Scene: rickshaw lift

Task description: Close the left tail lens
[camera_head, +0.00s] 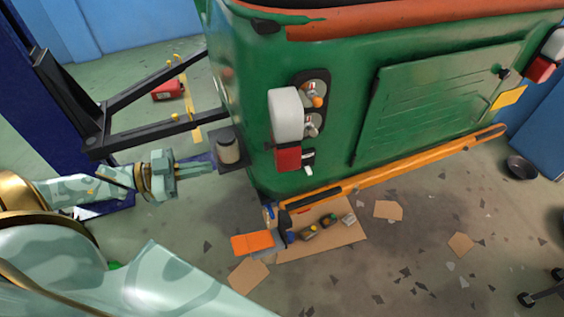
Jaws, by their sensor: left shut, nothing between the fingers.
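The left tail lens (286,128), white above and red below, stands swung open at the rear corner of the green rickshaw (340,60). It is hinged out to the left of its black lamp housing (317,90), where the bulbs, one of them orange, show uncovered. My left gripper (210,164) is shut and empty, left of and lower than the lens, apart from it. Its fingertips are close to a dark pad with a pale cylinder (228,148), and I cannot tell whether they touch. My right gripper is not in view.
A black lift arm (160,127) runs from a blue post (50,110) toward the rickshaw. An orange bumper bar (400,168) crosses below the rear panel. Cardboard with small parts (325,230) and an orange box (253,243) lie on the floor. The right tail lens (543,63) is at the far right.

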